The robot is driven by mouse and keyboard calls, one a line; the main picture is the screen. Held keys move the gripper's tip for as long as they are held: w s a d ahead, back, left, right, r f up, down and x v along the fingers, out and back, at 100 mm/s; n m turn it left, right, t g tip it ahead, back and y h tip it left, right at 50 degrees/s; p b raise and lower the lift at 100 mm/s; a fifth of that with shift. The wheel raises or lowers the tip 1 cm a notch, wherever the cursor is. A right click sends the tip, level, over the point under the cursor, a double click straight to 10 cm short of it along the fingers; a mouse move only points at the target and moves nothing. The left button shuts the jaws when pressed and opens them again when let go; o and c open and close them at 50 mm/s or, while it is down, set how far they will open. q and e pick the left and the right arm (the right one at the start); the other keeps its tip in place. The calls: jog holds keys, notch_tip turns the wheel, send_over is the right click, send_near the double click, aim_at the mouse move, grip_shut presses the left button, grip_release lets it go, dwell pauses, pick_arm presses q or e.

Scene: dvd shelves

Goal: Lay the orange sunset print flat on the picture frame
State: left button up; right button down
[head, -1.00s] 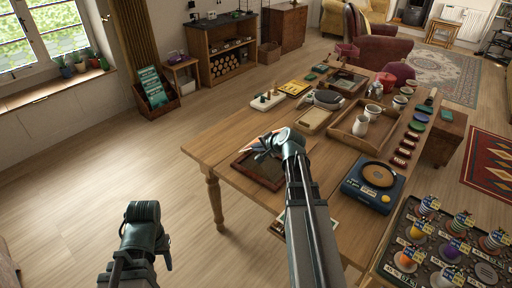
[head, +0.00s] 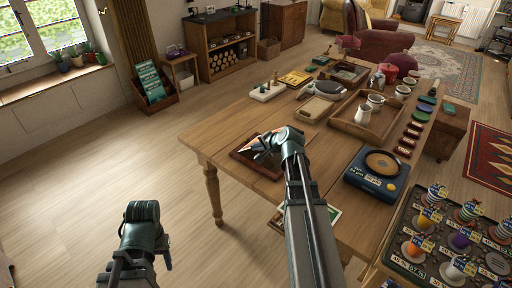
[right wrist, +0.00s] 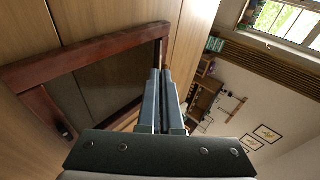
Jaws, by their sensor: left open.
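The picture frame (head: 243,157), dark reddish wood, lies flat near the table's left end. In the right wrist view the frame (right wrist: 90,44) fills the left side, with a dull brown inside. My right gripper (head: 262,143) is above the frame in the head view. Its fingers (right wrist: 162,100) are close together in the right wrist view, with nothing clearly between them. A small pale and orange patch shows beside these fingers, too small to identify. A white-edged print (head: 333,214) lies partly under my right arm; its picture is mostly hidden. My left gripper (head: 148,262) is open, away from the table.
A blue record-player-like box (head: 377,176) stands right of my right arm. A wooden tray (head: 345,125) with white jugs and a smaller tray (head: 316,109) stand behind. A dark board with colored spools (head: 440,240) is at the lower right.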

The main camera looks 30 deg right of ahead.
jog(key=shift+f+b, duration=0.4)
jog(key=shift+f, duration=0.15)
jog(key=c, duration=1)
grip_release()
jog(key=shift+r, duration=0.1)
jog(key=p+v, duration=0.9)
jog(key=v, duration=0.4)
jog(key=shift+s+r, duration=0.25)
jog(key=shift+s, duration=0.1)
